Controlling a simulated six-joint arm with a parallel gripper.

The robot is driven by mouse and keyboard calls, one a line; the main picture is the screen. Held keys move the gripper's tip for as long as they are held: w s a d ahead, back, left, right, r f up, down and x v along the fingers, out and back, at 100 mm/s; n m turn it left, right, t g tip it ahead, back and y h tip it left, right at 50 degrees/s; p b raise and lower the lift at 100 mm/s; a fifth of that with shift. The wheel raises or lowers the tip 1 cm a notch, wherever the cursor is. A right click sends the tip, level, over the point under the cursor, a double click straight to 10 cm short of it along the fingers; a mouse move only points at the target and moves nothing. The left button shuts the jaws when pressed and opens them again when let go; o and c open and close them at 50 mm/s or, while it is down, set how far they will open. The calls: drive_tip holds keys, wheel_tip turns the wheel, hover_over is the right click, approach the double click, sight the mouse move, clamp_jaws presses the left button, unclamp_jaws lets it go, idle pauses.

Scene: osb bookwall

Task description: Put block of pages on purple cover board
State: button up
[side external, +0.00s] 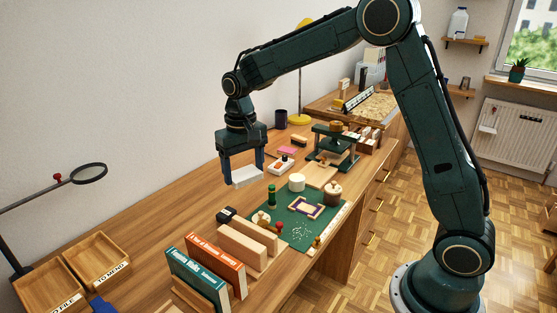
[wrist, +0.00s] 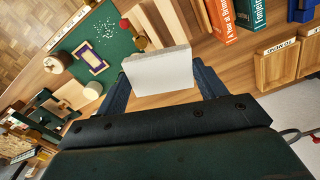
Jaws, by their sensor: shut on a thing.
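My gripper (side external: 245,181) is shut on a white block of pages (side external: 248,175), held above the wooden bench to the left of the green mat. In the wrist view the block of pages (wrist: 158,70) sits between the two fingers of my gripper (wrist: 163,80). The purple cover board (side external: 305,207) lies flat on the green mat (side external: 298,236), with a cream middle inside a purple border. The purple cover board also shows in the wrist view (wrist: 92,56), to the left of the held block and apart from it.
A green press (side external: 335,147) stands behind. Upright books (side external: 215,262) and wooden blocks (side external: 246,242) are in front. Bare bench lies left.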

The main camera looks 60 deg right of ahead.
drive_tip(key=s+d+f+m, duration=0.1)
drive_tip(key=d+f, duration=0.1)
drive_tip(key=d, duration=0.6)
drive_tip(key=s+d+f, duration=0.1)
drive_tip(key=d+f, duration=0.1)
drive_tip(key=d, duration=0.6)
hover_over(286, 221)
wheel_tip(286, 221, down, 16)
drive_tip(key=shift+s+r, duration=0.1)
drive_tip(key=shift+r, duration=0.05)
drive_tip(key=shift+f, duration=2.15)
drive_tip(key=shift+f, duration=0.15)
drive_tip(key=o, duration=1)
drive_tip(key=shift+c, duration=0.2)
